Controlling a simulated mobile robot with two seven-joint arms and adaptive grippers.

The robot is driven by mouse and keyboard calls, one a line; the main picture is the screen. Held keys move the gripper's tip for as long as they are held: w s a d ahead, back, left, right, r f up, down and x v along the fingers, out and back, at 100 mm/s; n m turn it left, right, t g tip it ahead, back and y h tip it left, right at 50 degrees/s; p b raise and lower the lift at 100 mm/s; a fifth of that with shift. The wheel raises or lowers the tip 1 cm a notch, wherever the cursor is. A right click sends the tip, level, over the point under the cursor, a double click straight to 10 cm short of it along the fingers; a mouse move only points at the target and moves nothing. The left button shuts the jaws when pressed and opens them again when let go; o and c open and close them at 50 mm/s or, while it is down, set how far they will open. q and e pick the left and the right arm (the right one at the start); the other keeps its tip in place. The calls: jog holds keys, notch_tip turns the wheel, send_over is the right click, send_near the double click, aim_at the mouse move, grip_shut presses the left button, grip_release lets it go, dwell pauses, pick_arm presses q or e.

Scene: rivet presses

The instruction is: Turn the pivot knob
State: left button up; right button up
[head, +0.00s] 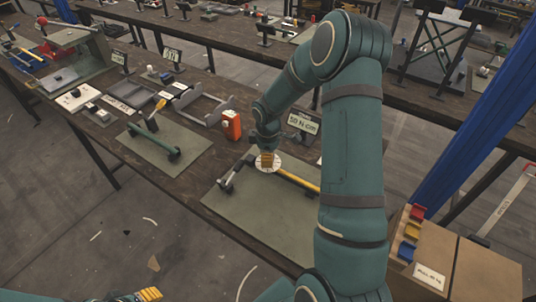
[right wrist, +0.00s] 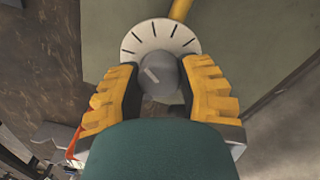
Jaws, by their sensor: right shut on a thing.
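The pivot knob (right wrist: 163,75) is grey with a lighter pointer mark, on a white dial (right wrist: 150,36) with black tick marks. The dial also shows in the head view (head: 277,165), above a grey-green mat (head: 260,217). My right gripper (right wrist: 162,78) is shut on the knob from above, one yellow finger on each side. In the head view the right gripper (head: 267,158) hides the knob. A yellow bar (head: 299,182) runs out from beside the dial.
An orange box (head: 231,125) and a "50 N cm" sign (head: 302,123) stand behind the mat. Another mat (head: 183,152) with a lever tool lies to the left. A wooden box (head: 455,262) with coloured bins is at the right. A blue post (head: 478,135) rises there.

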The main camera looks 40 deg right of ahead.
jog(key=shift+a+f+n, duration=0.1)
jog(key=shift+n, duration=0.3)
jog(key=o, duration=1.2)
jog(key=shift+o, duration=0.2)
jog(key=shift+r, duration=0.55)
notch_tip(320, 180, up, 11)
jog(key=shift+s+a, duration=0.15)
jog(key=shift+s, duration=0.05)
